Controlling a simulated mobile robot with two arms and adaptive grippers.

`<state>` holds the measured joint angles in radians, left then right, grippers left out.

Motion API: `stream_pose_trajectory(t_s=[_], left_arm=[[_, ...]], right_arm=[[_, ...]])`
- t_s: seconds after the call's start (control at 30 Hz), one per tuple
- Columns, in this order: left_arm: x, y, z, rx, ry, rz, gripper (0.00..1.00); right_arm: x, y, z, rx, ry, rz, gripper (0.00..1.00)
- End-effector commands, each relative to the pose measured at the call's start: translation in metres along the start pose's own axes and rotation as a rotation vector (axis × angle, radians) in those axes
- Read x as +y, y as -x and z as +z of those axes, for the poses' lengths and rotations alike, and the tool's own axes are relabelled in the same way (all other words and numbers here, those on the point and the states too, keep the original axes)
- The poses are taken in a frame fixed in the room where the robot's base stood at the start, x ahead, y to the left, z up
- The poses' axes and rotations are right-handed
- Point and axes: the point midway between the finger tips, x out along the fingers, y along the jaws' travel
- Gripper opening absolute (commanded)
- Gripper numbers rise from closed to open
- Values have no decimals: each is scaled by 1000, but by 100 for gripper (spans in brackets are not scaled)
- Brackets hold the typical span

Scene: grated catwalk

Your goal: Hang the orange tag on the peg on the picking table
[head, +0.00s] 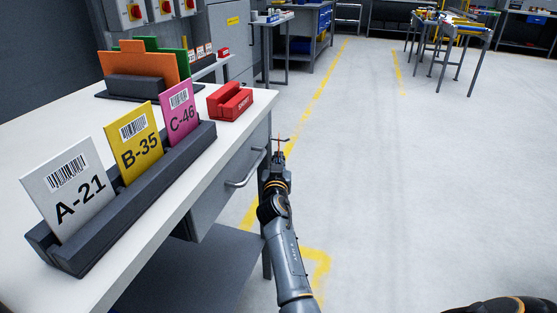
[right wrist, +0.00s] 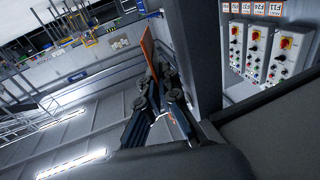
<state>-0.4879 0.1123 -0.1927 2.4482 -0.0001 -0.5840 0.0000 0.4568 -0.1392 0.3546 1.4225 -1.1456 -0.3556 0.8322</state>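My right gripper (head: 278,156) is beside the right edge of the white-topped table (head: 195,187), past its drawer handle. Its fingers are closed on a thin orange tag (head: 279,143), seen nearly edge-on above the fingertips. In the right wrist view the orange tag (right wrist: 148,45) stands up from between the dark fingers (right wrist: 155,85). The tag is clear of the table. I cannot make out a peg on the table. My left gripper is not in view.
A dark rack (head: 130,215) on the table holds white, yellow and pink cards. A red block (head: 229,101) stands near the table's right edge. Orange and green panels (head: 140,65) stand in a dark holder behind. The floor to the right (head: 400,180) is open.

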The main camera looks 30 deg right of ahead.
Motion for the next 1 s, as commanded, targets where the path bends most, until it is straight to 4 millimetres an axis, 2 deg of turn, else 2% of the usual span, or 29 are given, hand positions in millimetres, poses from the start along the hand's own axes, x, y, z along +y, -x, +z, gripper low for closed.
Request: stream_pose_trajectory(t_s=[0.17, 0.33, 0.73, 1.0], left_arm=[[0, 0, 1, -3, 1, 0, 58], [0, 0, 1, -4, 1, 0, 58], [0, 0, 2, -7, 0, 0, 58], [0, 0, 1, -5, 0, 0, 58]], right_arm=[[0, 0, 0, 0, 0, 0, 0], [0, 0, 0, 0, 0, 0, 32], [-1, 5, 0, 0, -1, -1, 32], [0, 43, 2, -2, -1, 0, 32]])
